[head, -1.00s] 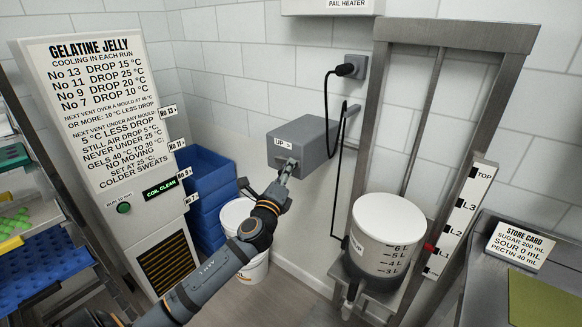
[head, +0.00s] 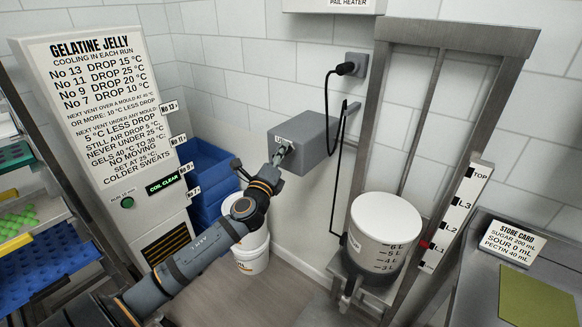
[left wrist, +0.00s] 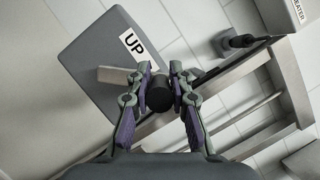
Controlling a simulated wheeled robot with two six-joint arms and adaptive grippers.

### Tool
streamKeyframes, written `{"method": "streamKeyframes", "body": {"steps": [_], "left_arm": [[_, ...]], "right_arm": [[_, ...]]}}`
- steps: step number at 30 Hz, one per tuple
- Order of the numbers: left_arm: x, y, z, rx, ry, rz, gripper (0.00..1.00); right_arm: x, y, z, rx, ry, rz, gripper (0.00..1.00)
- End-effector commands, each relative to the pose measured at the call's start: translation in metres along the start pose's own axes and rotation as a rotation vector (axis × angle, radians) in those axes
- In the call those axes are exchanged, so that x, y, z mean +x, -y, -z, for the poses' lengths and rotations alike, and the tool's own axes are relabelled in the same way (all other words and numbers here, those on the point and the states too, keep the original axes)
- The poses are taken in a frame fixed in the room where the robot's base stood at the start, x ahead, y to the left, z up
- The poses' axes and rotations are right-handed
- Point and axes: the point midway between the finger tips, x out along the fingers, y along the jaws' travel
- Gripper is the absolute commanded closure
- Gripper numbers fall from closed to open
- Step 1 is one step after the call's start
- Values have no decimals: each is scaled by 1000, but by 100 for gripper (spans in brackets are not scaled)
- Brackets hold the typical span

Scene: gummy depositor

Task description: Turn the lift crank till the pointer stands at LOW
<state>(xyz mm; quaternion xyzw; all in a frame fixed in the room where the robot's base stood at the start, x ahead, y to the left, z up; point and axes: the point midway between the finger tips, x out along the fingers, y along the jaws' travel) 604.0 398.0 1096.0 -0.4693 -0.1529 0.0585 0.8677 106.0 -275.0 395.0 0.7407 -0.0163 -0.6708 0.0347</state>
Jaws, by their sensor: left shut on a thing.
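The grey crank box (head: 306,140) with an UP label is on the wall. My left gripper (head: 279,156) is at its front face, shut on the crank handle. In the left wrist view the handle's dark round knob (left wrist: 160,95) sits between my gripper's fingers (left wrist: 161,88), and the flat metal crank arm (left wrist: 116,76) reaches to its left. The red pointer (head: 425,245) stands below L2, near L1. A white pail (head: 384,232) stands on the lift platform. My right gripper is out of view.
A black cable (head: 328,100) hangs from the wall socket beside the box. A white bucket (head: 251,262) and blue crates (head: 206,180) stand behind my left arm. A metal bench with a store card (head: 516,241) is at the right.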

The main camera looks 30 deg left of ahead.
Motion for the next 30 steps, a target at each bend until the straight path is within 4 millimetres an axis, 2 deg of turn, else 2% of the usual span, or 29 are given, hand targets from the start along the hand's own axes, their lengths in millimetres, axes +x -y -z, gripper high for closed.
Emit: {"method": "streamKeyframes", "body": {"steps": [7, 16, 24, 30], "left_arm": [[9, -1, -22, 6, 0, 4, 100], [10, -3, -24, 2, 1, 0, 100], [16, -19, -42, 5, 1, -4, 100], [16, -22, -42, 1, 2, -10, 100]], "right_arm": [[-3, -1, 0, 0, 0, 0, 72], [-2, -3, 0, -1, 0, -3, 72], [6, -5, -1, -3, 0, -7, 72], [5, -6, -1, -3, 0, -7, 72]]}}
